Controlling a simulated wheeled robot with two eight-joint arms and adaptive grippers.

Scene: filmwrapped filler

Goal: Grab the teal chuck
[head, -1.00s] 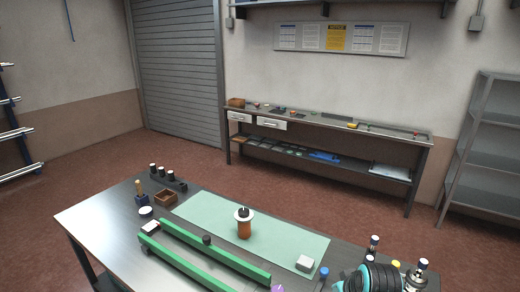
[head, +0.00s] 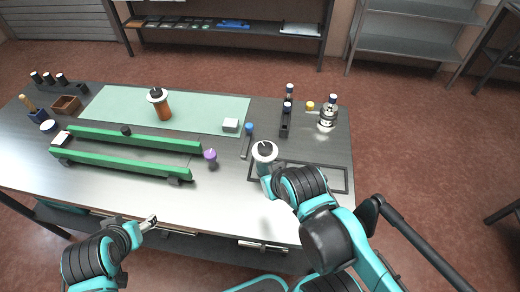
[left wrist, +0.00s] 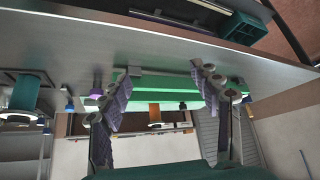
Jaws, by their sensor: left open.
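The teal chuck (head: 264,168) stands on the bench right of its middle, with a white flange and dark centre on top. My right arm hides part of it. In the left wrist view, upside down, it appears as a teal cylinder (left wrist: 24,92) at the far left. My left gripper (head: 150,222) is near the bench's front edge, left of the chuck and well apart from it. In the left wrist view the gripper (left wrist: 160,82) has its fingers spread with nothing held between them. My right arm reaches beside the chuck; its fingers cannot be made out.
A similar orange chuck (head: 163,107) stands on a pale green mat (head: 210,108). Two green rails (head: 120,160) lie in front. A purple-topped item (head: 210,156), a white block (head: 231,125) and a blue-topped tool (head: 248,130) are between them and the chuck. A metal device (head: 327,116) stands back right.

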